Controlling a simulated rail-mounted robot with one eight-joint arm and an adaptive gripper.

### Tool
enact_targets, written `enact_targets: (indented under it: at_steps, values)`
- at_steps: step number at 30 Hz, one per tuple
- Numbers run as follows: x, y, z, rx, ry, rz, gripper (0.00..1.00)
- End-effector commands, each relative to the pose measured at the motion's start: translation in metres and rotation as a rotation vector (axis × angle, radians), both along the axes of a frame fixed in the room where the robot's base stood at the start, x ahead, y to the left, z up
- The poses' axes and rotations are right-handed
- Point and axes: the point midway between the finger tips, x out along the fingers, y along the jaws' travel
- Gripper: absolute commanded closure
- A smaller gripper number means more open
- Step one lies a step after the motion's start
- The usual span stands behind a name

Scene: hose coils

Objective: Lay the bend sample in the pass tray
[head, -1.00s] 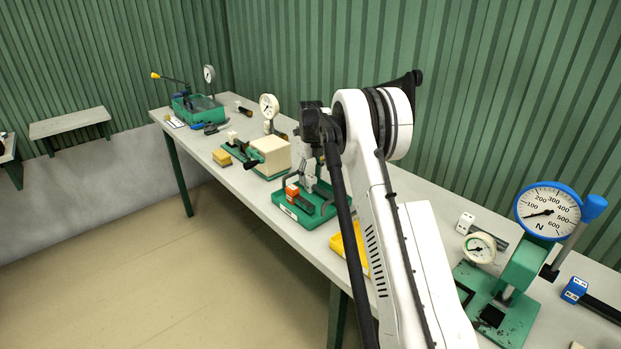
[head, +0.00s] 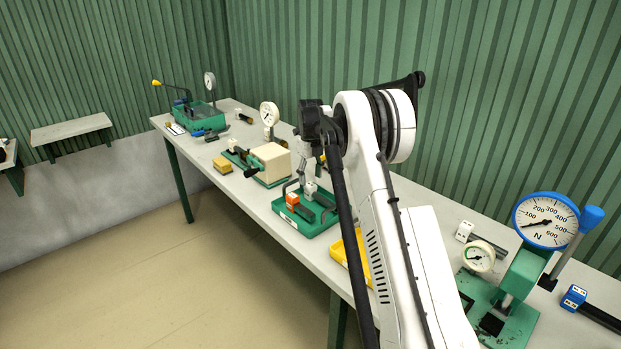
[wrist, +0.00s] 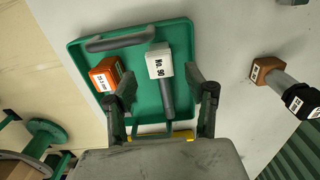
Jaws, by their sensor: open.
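A green tray (head: 312,228) stands on the bench, and its floor shows in the wrist view (wrist: 92,30). In it lies a straight grey hose piece with a white end block marked "No. 50" (wrist: 159,61). Beside it, to the left, lies a piece with an orange end block (wrist: 104,74). A grey bent bar (wrist: 120,41) lies along the tray's far end. No label in view names the bend sample. My gripper (wrist: 163,106) is open over the tray, its fingers on either side of the grey hose, with gaps visible. The gripper (head: 308,180) is partly hidden in the head view.
A yellow tray (head: 341,250) is just right of the green tray. A cream block fixture (head: 270,160) with a gauge stands to the left. A green press with a blue dial (head: 546,220) is at the right. A brown-ended piece (wrist: 268,70) lies outside the tray.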

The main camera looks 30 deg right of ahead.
Motion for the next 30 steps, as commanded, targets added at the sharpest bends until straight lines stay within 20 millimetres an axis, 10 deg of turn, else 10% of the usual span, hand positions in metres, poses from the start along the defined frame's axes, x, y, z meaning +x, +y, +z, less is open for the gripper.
enact_targets:
  at_steps: [30]
  values:
    - [0.0, 0.0, 0.031, 0.0, 0.0, 0.0, 0.5]
